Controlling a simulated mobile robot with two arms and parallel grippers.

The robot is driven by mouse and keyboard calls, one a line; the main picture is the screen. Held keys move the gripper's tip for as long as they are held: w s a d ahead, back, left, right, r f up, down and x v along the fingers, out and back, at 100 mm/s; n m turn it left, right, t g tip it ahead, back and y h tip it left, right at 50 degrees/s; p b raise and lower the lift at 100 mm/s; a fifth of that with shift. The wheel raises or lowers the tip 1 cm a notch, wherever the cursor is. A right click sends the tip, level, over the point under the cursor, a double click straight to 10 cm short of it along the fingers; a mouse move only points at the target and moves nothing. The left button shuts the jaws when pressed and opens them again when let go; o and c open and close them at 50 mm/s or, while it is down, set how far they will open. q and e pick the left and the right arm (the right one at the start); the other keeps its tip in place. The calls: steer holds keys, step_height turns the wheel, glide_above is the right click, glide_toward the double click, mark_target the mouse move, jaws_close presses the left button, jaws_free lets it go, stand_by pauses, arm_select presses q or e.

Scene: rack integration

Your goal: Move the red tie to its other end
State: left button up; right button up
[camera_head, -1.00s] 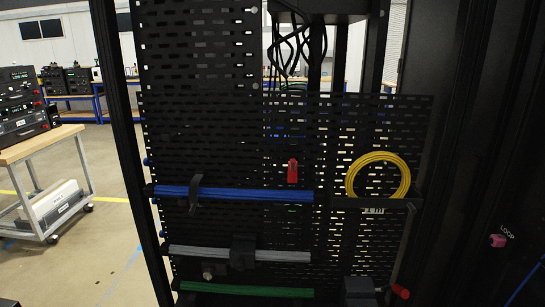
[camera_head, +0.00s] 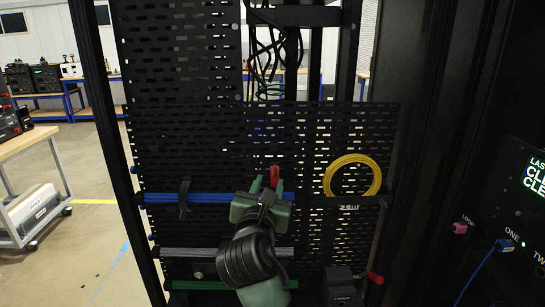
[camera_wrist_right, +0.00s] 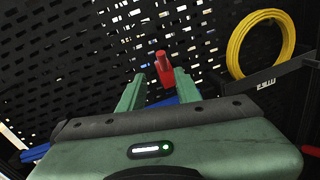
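The red tie (camera_head: 275,175) stands upright against the black perforated panel, just above the right end of the blue cable bundle (camera_head: 160,198). It also shows in the right wrist view (camera_wrist_right: 163,68). My right gripper (camera_head: 269,184) is in front of the panel at the tie. Its green fingers (camera_wrist_right: 159,80) are apart, with the tie showing between their tips; I cannot tell whether it is fully inside the gap or just beyond it. The gripper hides the right part of the blue bundle. My left gripper is out of view.
A yellow cable coil (camera_head: 353,176) hangs on a bracket to the right. A black tie (camera_head: 184,198) wraps the blue bundle at left. Grey (camera_head: 190,253) and green (camera_head: 200,285) bundles run below. The rack post (camera_head: 92,110) bounds the left. A red-handled part (camera_head: 374,278) is low right.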

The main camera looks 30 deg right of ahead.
steer(key=shift+s+d+r+h, duration=0.1)
steer(key=shift+s+r+h, duration=0.05)
steer(key=shift+r, duration=0.35)
steer(key=shift+s+d+r+h, duration=0.1)
steer(key=shift+r+h, duration=0.05)
steer(key=shift+r, duration=0.3)
steer(key=shift+w+d+r+n, duration=0.1)
steer(key=shift+d+r+n, duration=0.15)
steer(key=shift+n, duration=0.05)
steer(key=p+x, duration=0.2)
steer(key=x, duration=0.5)
steer(key=shift+w+d+f, duration=0.2)
steer(key=shift+w, duration=0.1)
jaws_close()
